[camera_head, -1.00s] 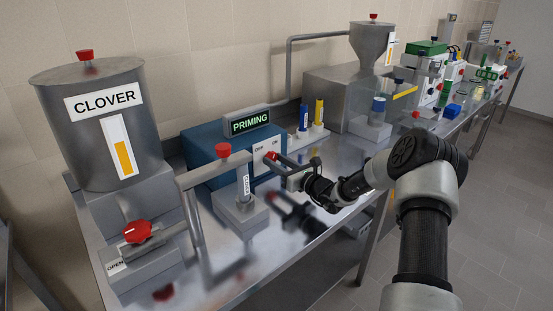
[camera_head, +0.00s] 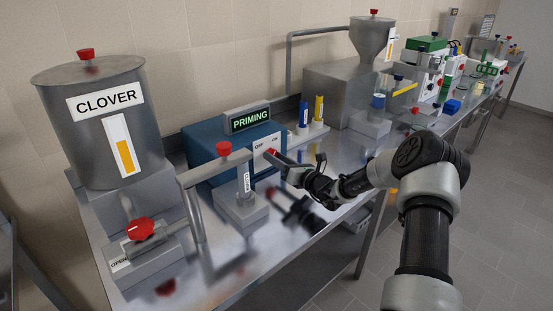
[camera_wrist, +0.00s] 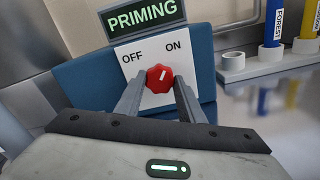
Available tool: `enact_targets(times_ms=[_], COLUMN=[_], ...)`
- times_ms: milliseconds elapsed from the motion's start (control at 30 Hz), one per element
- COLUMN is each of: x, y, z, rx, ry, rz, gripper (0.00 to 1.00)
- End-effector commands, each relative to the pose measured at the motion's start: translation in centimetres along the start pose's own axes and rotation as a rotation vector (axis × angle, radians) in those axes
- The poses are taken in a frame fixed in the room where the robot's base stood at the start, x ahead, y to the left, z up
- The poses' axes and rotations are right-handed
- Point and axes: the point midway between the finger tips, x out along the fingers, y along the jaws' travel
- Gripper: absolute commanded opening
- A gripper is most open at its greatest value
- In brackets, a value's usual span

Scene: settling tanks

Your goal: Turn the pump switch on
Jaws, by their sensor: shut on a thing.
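The pump switch is a red knob (camera_wrist: 159,78) on a white plate marked OFF at left and ON at right, on the front of a blue box (camera_head: 213,169). In the wrist view its white pointer line leans a little right of straight up, towards ON. My gripper (camera_wrist: 158,88) has one finger on each side of the knob and is shut on it. In the head view my gripper (camera_head: 277,158) reaches the plate from the right and covers part of it. The display (camera_head: 250,121) above reads PRIMING in green.
A steel tank (camera_head: 100,150) labelled CLOVER stands at left, with a red-handled valve (camera_head: 141,230) marked OPEN before it. A pipe with a red-topped valve (camera_head: 224,149) stands left of my gripper. Blue and yellow tubes (camera_head: 319,109) stand behind right.

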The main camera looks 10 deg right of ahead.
Motion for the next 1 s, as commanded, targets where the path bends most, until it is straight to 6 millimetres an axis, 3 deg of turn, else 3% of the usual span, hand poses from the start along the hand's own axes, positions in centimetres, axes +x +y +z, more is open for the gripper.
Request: enact_targets(times_ms=[67, 100, 200, 500, 633, 767, 1000], x=[-0.1, 0.0, 0.0, -0.1, -1.1, -3.5, -9.5], y=[0.0, 0.0, 0.0, 0.0, -0.1, -0.1, -0.1], z=[-0.1, -0.1, -0.1, 0.0, 0.0, 0.1, 0.1], rx=[0.003, 0.003, 0.002, 0.001, 0.001, 0.002, 0.002], ry=[0.001, 0.001, 0.001, 0.0, 0.001, 0.001, 0.001], rz=[-0.001, -0.001, -0.001, -0.001, -0.002, -0.004, -0.004], gripper=[0.13, 0.38, 0.54, 0.54, 0.54, 0.54, 0.54])
